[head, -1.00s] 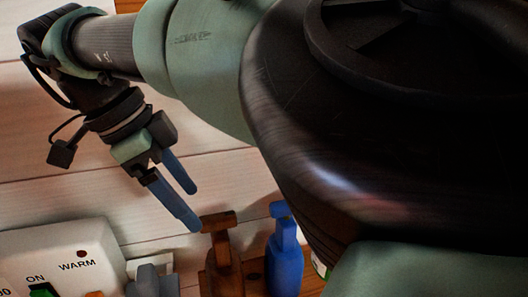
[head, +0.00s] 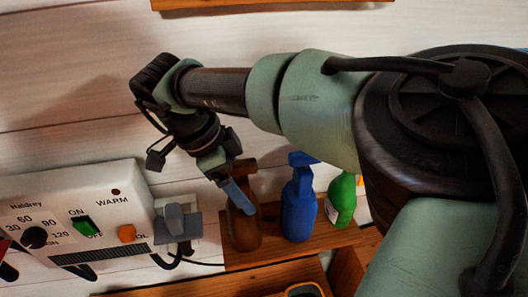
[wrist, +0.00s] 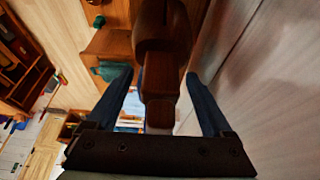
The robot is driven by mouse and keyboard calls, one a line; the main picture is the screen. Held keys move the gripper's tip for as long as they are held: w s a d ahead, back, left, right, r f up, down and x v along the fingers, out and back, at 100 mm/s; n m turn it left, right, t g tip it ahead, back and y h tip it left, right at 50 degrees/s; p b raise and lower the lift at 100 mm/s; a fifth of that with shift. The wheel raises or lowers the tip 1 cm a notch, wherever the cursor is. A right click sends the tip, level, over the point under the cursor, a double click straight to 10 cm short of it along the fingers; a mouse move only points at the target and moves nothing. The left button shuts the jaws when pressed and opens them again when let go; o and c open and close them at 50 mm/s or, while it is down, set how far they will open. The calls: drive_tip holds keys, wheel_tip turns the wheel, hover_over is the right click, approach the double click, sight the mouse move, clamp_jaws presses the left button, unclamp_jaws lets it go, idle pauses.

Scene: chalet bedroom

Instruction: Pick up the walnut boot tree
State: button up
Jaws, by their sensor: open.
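The brown walnut boot tree (head: 245,228) stands upright on a wooden shelf, between a grey plug and a blue bottle-shaped thing. In the head view my gripper (head: 240,196) is at its upper part, and the blue fingers partly cover it. In the wrist view the boot tree (wrist: 160,72) extends between the two open fingers of my gripper (wrist: 158,80). A gap shows beside each finger there; I cannot tell whether either touches it.
The blue bottle-shaped thing (head: 299,208) and a green bottle (head: 341,200) stand close on the right along the shelf (head: 285,248). The white control box (head: 75,215) and grey plug (head: 178,222) are on the left. A plank wall (head: 70,100) is behind.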

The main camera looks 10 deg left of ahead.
clamp_jaws()
idle(0.3)
drive_tip(key=shift+r, duration=0.1)
idle(1.0)
